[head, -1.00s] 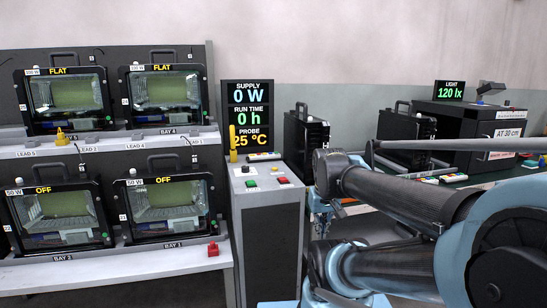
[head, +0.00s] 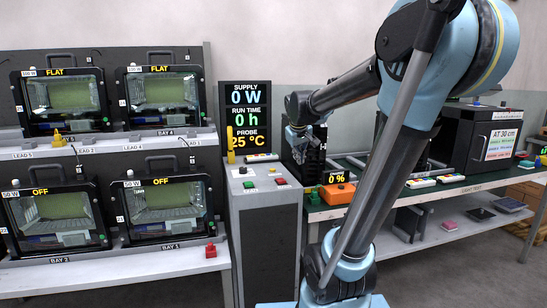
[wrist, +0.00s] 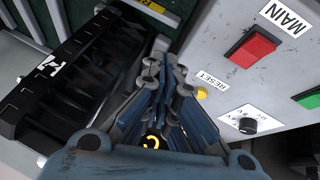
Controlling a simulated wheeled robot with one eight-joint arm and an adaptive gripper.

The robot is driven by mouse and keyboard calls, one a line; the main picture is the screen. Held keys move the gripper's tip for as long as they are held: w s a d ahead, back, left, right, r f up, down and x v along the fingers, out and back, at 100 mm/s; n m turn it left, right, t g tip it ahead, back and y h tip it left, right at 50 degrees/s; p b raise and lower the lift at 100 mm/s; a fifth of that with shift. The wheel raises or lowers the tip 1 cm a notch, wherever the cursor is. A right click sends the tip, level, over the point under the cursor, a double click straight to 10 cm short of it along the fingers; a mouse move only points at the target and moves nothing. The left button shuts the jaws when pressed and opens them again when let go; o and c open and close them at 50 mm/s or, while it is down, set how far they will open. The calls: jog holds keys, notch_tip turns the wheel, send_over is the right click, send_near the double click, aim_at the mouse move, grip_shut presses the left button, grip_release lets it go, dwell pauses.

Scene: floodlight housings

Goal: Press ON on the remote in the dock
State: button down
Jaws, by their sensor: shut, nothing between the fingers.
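I cannot tell from these frames which one is in a dock, and no ON label is readable. My gripper (head: 298,156) hangs in front of a black housing, right of the pedestal. In the wrist view its fingers (wrist: 165,72) are shut and empty, between the housing (wrist: 55,95) and the pedestal's controls.
The grey pedestal (head: 270,225) carries a red MAIN button (wrist: 250,48), a yellow RESET button (wrist: 201,93) and a knob (wrist: 246,125). An orange box (head: 337,193) with a 0 % display stands close to my gripper. Housings in bays (head: 165,205) fill the left side.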

jog(key=w+a+r+n+t, duration=0.1)
jog(key=w+a+r, duration=0.1)
jog(key=w, duration=0.4)
jog(key=w+a+r+n+t, duration=0.1)
jog(key=w+a+r, duration=0.15)
jog(key=w, duration=0.45)
notch_tip(320, 180, up, 3)
jog(key=n+t, duration=0.1)
send_over(272, 154)
jog(key=shift+f, duration=0.1)
jog(key=shift+f, duration=4.35)
jog(key=shift+f, duration=0.7)
jog(key=shift+r, duration=0.75)
jog(key=shift+r, duration=0.1)
